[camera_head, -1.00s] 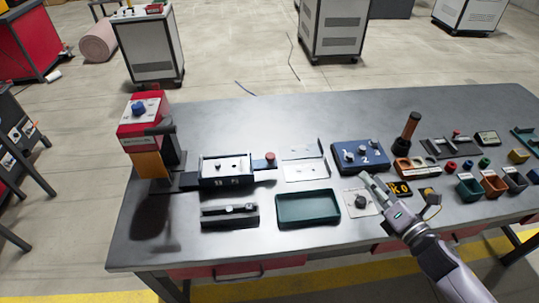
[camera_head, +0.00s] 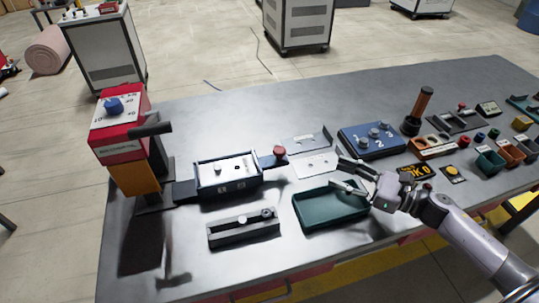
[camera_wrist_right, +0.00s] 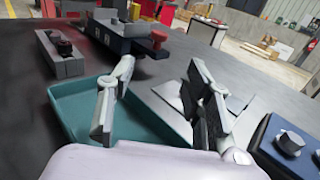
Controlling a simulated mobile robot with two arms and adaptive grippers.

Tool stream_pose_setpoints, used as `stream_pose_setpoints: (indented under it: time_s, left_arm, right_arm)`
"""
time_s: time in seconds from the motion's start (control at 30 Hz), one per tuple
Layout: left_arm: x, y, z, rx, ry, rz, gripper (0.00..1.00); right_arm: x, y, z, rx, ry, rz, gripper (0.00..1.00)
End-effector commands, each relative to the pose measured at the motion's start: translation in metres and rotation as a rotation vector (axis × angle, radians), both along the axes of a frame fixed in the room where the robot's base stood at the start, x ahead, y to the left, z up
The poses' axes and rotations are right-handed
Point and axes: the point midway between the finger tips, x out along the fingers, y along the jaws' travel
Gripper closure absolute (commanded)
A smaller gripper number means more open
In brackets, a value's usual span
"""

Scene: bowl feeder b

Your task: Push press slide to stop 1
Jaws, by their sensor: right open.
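The press (camera_head: 125,135) has a red head with a blue knob and stands at the left end of the table. The press slide (camera_head: 228,177), a dark blue block with a light top, sits on a rail to the right of the press. A handle with a red knob (camera_head: 280,151) sticks out at its right end; the knob also shows in the right wrist view (camera_wrist_right: 158,36). The stop marks are too small to read. My right gripper (camera_head: 338,174) is open and empty, above the right part of the green tray, right of the knob and apart from it. My left gripper is not in view.
The green tray (camera_head: 304,222) and a dark grey fixture (camera_head: 243,229) lie in front of the slide. A white plate bracket (camera_head: 313,164) lies right of the knob. A blue block with numbered knobs (camera_head: 372,153) stands behind the gripper. Small bins (camera_head: 489,163) stand farther right.

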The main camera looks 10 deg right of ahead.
Motion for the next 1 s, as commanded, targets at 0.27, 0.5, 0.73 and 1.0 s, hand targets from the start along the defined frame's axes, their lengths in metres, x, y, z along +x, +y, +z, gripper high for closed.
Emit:
stream_pose_setpoints:
  time_s: [0.27,0.5,0.73,1.0]
  left_arm:
    - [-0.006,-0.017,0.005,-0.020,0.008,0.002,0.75]
    - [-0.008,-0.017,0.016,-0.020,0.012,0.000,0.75]
    - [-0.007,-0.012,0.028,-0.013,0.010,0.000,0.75]
    - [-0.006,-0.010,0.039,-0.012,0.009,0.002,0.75]
  right_arm:
    - [0.018,0.019,0.002,0.001,-0.004,0.001,0.54]
    - [0.048,0.050,0.004,0.002,-0.003,0.000,0.54]
    - [0.079,0.084,0.004,0.002,-0.002,0.000,0.54]
    - [0.110,0.117,0.002,0.003,-0.001,-0.001,0.54]
